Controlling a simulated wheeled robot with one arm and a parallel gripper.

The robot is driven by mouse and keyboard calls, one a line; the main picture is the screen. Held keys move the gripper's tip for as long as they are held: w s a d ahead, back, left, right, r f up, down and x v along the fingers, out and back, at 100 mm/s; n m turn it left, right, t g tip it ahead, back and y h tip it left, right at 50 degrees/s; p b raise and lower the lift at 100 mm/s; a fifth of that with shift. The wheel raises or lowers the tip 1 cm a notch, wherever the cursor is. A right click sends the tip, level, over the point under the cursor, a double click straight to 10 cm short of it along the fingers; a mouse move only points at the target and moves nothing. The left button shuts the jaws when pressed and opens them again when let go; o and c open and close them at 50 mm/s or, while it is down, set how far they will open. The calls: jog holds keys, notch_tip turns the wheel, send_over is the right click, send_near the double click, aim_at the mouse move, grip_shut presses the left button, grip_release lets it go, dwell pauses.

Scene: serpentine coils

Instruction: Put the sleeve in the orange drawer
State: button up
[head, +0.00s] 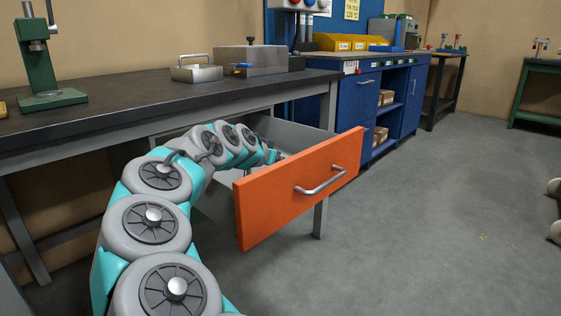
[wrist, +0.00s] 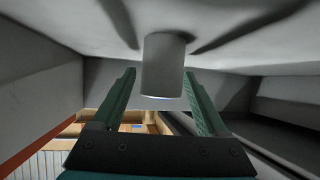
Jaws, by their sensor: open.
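The orange drawer (head: 300,187) under the dark-topped workbench is pulled out, with its silver handle facing right. My teal and grey arm reaches over its side into it. In the wrist view, which looks upside down, the sleeve (wrist: 163,66) is a plain grey cylinder standing upright on the grey drawer floor (wrist: 235,45). My gripper (wrist: 160,73) has its two green fingers apart, one on each side of the sleeve, with a visible gap on both sides. In the head view the sleeve and fingertips are hidden by the arm and drawer front.
The drawer walls (wrist: 38,92) stand close on both sides of my gripper. On the workbench (head: 120,103) are a green press (head: 49,97), a metal box (head: 196,73) and a grey block (head: 250,56). Blue cabinets (head: 365,110) stand behind.

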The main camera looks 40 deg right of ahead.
jog(key=shift+r, duration=0.2)
jog(key=v, duration=0.7)
jog(key=shift+s+a, duration=0.1)
jog(key=shift+a, duration=0.15)
